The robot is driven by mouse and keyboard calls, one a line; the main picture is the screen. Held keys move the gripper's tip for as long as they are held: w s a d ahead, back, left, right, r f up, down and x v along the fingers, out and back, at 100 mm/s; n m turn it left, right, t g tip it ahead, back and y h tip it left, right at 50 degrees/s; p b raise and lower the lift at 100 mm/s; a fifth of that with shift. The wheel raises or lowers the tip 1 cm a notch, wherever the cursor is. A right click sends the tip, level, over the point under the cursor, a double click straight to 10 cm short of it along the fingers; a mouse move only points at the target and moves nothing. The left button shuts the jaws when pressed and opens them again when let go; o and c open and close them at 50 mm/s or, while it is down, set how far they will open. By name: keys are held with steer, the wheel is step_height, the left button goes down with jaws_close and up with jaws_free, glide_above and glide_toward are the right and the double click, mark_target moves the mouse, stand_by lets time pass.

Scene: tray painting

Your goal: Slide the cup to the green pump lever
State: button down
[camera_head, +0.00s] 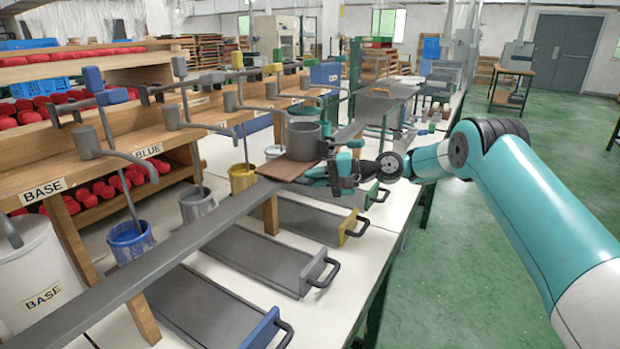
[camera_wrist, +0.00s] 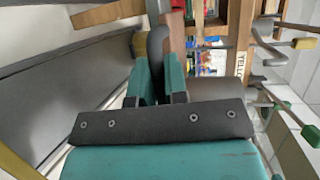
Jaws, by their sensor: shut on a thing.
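The grey cup (camera_head: 303,141) stands upright on a brown board (camera_head: 283,169) that lies on the long grey rail. My gripper (camera_head: 326,172) is at the cup's right side, shut on the cup, apparently by its grey handle (camera_wrist: 158,50), which shows between my teal fingers in the wrist view. The exact grip is partly hidden. The green pump lever's knob (camera_head: 277,56) is behind the cup, up and to its left in the head view. Green knobs (camera_wrist: 311,134) also show at the right of the wrist view.
The grey rail (camera_head: 190,237) runs from lower left toward the back. Blue (camera_head: 130,241) and yellow (camera_head: 242,177) buckets stand left of it under their pumps. Grey trays (camera_head: 255,255) with handles lie on the white table to the right. Shelves with red items stand at left.

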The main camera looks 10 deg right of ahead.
steer(key=c, duration=1.2)
jaws_free()
steer(key=shift+o, duration=0.2)
steer(key=p+v, duration=0.7)
steer(key=v, duration=0.5)
